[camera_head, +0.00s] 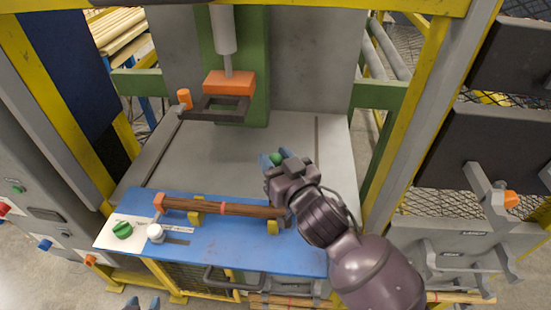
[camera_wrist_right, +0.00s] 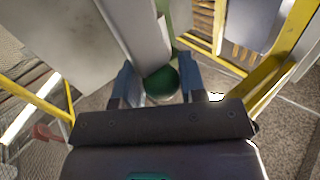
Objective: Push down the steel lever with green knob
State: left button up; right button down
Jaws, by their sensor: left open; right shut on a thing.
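The green knob (camera_head: 276,158) shows between the blue fingertips of my right gripper (camera_head: 273,162) in the head view. In the right wrist view the round green knob (camera_wrist_right: 162,83) sits between both fingers of the right gripper (camera_wrist_right: 158,90), which is shut on it. The pale steel lever (camera_wrist_right: 138,32) runs up and away from the knob in that view. In the head view the gripper and arm hide most of the lever, and its tilt cannot be told. My left gripper (camera_head: 141,303) is open and empty, with only its fingertips showing at the bottom edge.
An orange press head (camera_head: 229,82) hangs behind. Yellow posts (camera_head: 425,110) frame the sides.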

jog(key=shift+s+a+f+n+t+y+b, duration=0.1)
jog(key=shift+s+f+n+t+y+b, duration=0.25)
jog(key=shift+b, duration=0.3)
jog(key=shift+s+a+f+n+t+y+b, duration=0.15)
jog(key=shift+s+b, duration=0.25)
jog(key=shift+b, duration=0.25)
jog(key=shift+n+t+y, duration=0.7)
jog(key=shift+n+t, duration=0.1)
jog(key=shift+n, duration=0.1)
jog(key=s+f+b, duration=0.1)
jog(key=s+b, duration=0.1)
jog(key=s, duration=0.1)
jog(key=s+a+f+b, duration=0.1)
jog(key=s+b, duration=0.1)
jog(key=shift+f, duration=0.4)
jog(key=c, duration=0.7)
grip_release()
jog(key=shift+c, duration=0.2)
jog(key=shift+d, duration=0.1)
